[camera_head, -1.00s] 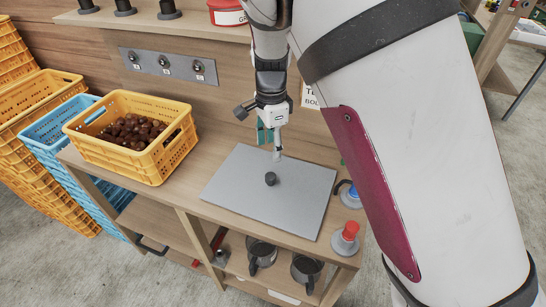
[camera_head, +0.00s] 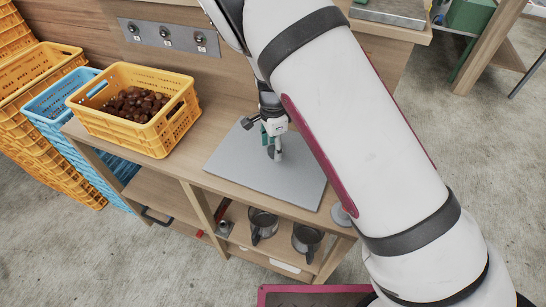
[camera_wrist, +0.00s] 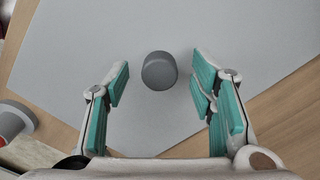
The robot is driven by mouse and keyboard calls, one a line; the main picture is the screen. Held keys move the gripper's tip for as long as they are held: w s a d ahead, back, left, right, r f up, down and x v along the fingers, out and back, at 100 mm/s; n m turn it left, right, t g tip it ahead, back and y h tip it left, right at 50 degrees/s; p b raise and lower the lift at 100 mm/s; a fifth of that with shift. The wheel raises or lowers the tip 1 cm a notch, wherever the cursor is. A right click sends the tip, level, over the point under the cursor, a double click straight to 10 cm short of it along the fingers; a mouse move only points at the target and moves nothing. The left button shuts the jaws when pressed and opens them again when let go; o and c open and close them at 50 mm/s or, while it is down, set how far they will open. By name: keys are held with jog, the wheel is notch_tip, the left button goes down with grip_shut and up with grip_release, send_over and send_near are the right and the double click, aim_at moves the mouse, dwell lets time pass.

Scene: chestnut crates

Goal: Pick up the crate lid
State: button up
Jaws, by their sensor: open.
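The crate lid (camera_head: 233,169) is a flat grey panel lying on the wooden bench, right of the crate of chestnuts. It also fills much of the wrist view (camera_wrist: 220,40). A dark grey round knob (camera_wrist: 159,71) stands up from the lid. My gripper (camera_head: 272,150) is low over the lid in the head view and covers part of the knob there. In the wrist view my gripper (camera_wrist: 160,84) is open, with teal finger pads on either side of the knob, apart from it.
A yellow crate (camera_head: 120,128) holding chestnuts (camera_head: 137,103) stands left of the lid. Blue (camera_head: 55,128) and yellow (camera_head: 25,130) crates are stacked at the far left. Two metal jugs (camera_head: 263,222) sit on the shelf below. A grey round base (camera_wrist: 14,123) is near the lid's edge.

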jog(key=shift+f, duration=0.9)
grip_shut()
